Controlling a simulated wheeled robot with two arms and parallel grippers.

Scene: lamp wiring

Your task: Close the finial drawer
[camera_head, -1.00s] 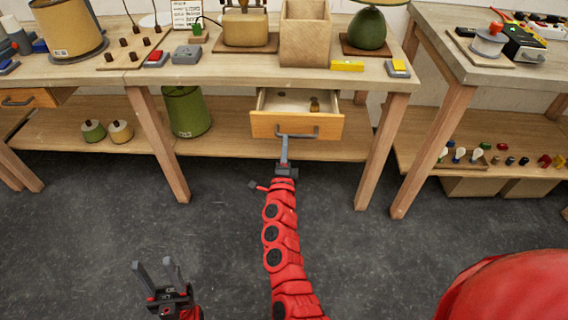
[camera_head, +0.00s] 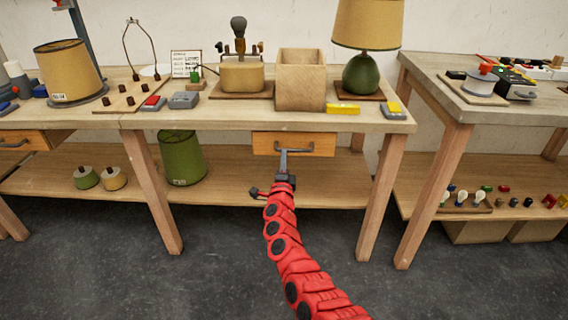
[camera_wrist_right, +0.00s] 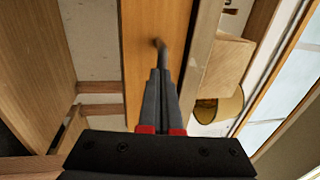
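The finial drawer (camera_head: 322,143) sits under the middle workbench top, with its wooden front close against the bench and no opening showing above it. Its grey bar handle (camera_head: 296,149) is on the front. My right gripper (camera_head: 283,158) is at the left part of the handle. In the right wrist view the fingers (camera_wrist_right: 158,85) lie close together at the handle (camera_wrist_right: 160,46), with the drawer front (camera_wrist_right: 140,70) right beyond them. The drawer's inside is hidden. My left gripper is not in view.
On the bench top stand a wooden box (camera_head: 301,82), a green lamp (camera_head: 362,75) and a lamp base (camera_head: 242,75). A green shade (camera_head: 182,160) stands on the lower shelf (camera_head: 230,188). Bench legs (camera_head: 380,180) stand either side; the floor in front is clear.

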